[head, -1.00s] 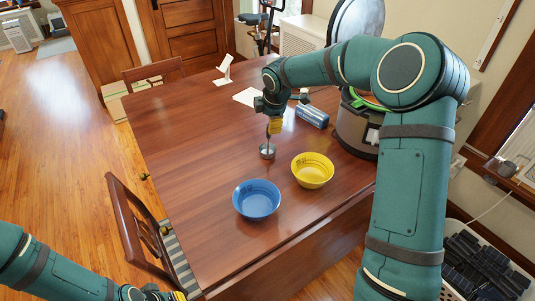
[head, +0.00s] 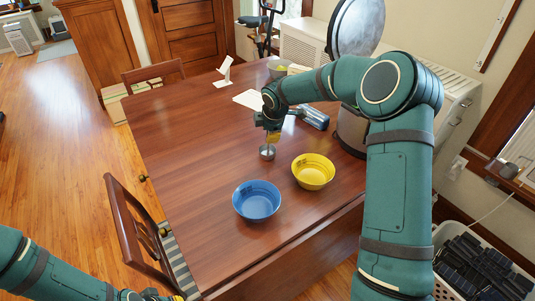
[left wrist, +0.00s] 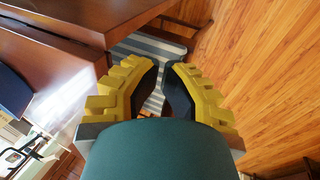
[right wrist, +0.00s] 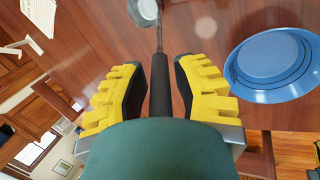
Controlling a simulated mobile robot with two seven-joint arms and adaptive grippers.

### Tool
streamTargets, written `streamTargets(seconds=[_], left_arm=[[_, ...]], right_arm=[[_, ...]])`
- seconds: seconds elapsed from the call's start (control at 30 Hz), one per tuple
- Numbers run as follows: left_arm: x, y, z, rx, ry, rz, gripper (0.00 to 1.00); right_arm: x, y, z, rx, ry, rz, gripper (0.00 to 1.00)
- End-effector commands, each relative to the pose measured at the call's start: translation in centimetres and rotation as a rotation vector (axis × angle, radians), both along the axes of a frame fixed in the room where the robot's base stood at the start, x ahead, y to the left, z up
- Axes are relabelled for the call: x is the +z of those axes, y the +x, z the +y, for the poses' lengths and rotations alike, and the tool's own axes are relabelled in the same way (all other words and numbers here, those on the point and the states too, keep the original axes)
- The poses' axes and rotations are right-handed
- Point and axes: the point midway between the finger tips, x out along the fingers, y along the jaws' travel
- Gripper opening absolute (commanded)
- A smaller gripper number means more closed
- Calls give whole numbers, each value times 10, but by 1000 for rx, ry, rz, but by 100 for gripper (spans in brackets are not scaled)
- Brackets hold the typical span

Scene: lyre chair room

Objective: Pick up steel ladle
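The steel ladle (head: 267,152) stands upright on the brown table, its round steel bowl at the bottom. My right gripper (head: 272,137) points down over it. In the right wrist view, the ladle's dark handle (right wrist: 160,90) lies between the two yellow fingers of my right gripper (right wrist: 163,65), with narrow gaps beside it; the steel bowl (right wrist: 143,12) shows beyond the fingertips. My left gripper (left wrist: 162,68) is empty, its fingers a little apart, low beside the table near a chair with a striped seat (left wrist: 150,48).
A blue bowl (head: 257,201) and a yellow bowl (head: 313,171) stand nearer the front edge than the ladle. The table's left part is clear. A wooden chair (head: 135,232) stands at the left edge.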

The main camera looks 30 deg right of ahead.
Motion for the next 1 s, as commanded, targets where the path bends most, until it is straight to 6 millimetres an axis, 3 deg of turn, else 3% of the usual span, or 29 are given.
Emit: streamTargets(seconds=[0.07, 0.53, 1.0], left_arm=[[0, 0, 0, 0, 0, 0, 0], [1, 0, 0, 0, 0, 0, 0], [20, 1, 0, 4, 0, -1, 0]], right_arm=[[0, 0, 0, 0, 0, 0, 0], [5, 0, 0, 0, 0, -1, 0], [85, 0, 0, 1, -1, -4, 0]])
